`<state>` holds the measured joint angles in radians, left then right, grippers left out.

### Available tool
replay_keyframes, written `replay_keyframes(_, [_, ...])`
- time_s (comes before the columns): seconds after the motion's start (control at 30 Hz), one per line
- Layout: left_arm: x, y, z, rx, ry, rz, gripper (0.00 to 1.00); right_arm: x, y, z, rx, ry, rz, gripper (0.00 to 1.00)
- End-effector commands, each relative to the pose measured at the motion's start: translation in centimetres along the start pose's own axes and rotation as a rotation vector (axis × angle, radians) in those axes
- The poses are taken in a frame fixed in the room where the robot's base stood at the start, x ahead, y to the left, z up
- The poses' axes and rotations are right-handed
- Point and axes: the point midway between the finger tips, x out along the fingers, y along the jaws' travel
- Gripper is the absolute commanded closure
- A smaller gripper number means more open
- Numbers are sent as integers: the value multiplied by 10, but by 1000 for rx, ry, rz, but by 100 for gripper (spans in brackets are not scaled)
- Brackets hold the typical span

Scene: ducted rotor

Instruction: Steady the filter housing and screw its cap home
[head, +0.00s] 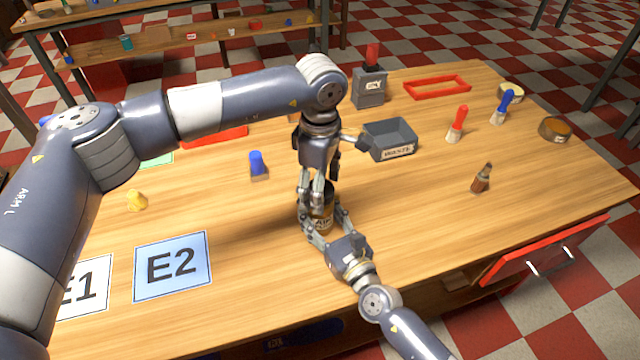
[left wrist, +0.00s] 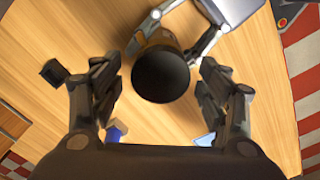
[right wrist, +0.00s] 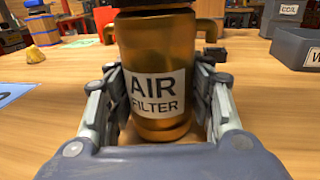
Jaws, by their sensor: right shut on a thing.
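The filter housing (right wrist: 158,60) is an amber cylinder with a white "AIR FILTER" label. It stands upright on the table and also shows in the head view (head: 322,222). My right gripper (head: 324,228) is shut on its sides, low down. The cap (left wrist: 161,75) is a round black disc at the top of the housing in the left wrist view; I cannot tell how far down it sits. My left gripper (head: 316,190) points down from above. Its fingers (left wrist: 161,88) are open on either side of the cap, with gaps on both sides.
A grey waste bin (head: 390,140) stands just behind and right of the housing. A grey box (head: 370,88) and a red frame (head: 437,87) are farther back. The E2 mat (head: 172,266) lies at left. The front-right table is clear.

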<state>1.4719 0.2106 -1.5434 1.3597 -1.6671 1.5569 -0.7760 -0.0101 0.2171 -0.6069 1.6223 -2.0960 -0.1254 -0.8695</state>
Motion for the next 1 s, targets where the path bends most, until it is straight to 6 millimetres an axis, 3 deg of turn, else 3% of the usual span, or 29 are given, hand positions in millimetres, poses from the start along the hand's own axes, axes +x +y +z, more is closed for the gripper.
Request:
replay_keyframes(0.23, [-5, 0, 0, -1, 0, 1, 31, 0, 0, 0, 1, 1, 1, 100])
replay_keyframes(0.6, [-45, 0, 0, 0, 0, 0, 31, 0, 0, 0, 1, 1, 1, 100])
replay_keyframes(1.0, [-47, 0, 0, -51, 0, 0, 34, 0, 0, 0, 1, 1, 1, 100])
